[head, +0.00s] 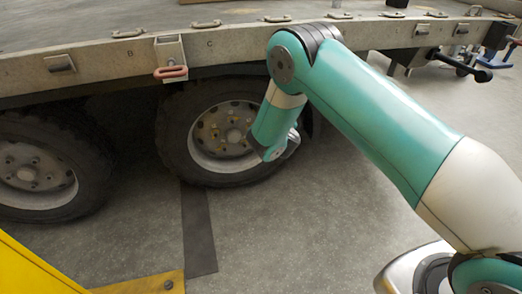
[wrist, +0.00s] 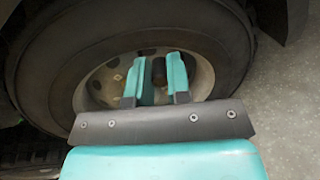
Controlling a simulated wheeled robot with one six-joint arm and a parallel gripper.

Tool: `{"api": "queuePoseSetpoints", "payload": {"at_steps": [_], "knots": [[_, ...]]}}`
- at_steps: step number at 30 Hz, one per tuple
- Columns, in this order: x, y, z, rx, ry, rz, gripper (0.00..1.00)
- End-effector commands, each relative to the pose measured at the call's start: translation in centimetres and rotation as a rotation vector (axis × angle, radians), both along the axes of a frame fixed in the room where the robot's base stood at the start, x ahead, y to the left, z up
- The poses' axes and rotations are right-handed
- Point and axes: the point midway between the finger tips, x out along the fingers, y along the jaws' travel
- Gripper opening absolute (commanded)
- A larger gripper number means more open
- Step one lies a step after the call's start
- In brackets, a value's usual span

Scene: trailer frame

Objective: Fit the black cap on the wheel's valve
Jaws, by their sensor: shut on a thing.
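The wheel (head: 170,140) under the trailer has a black tyre and a pale, dirty rim with a ring of bolts; it fills much of the wrist view (wrist: 40,72). My gripper (wrist: 160,68) points at the rim's right part in the wrist view. Its two teal fingers are shut on a small dark piece, the black cap (wrist: 159,72). I cannot tell whether the cap touches anything beyond the fingers. The valve is not discernible; the fingers and cap cover part of the rim. In the head view my arm hides the wheel's right side and the fingertips cannot be made out.
The trailer bed's edge (head: 100,66) runs above the wheel, with a red-handled bracket (head: 171,72) on it. A second wheel (head: 40,170) stands to the left. A dark strip (head: 198,230) and yellow part (head: 150,284) lie in front. The floor (head: 270,220) right of the strip is clear.

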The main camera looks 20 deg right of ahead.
Motion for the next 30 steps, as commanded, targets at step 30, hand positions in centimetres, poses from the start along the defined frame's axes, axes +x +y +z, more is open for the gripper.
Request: {"api": "queuePoseSetpoints", "payload": {"at_steps": [30], "knots": [[6.0, 4.6, -5.3, -0.011, -0.161, 0.214, 0.0]]}}
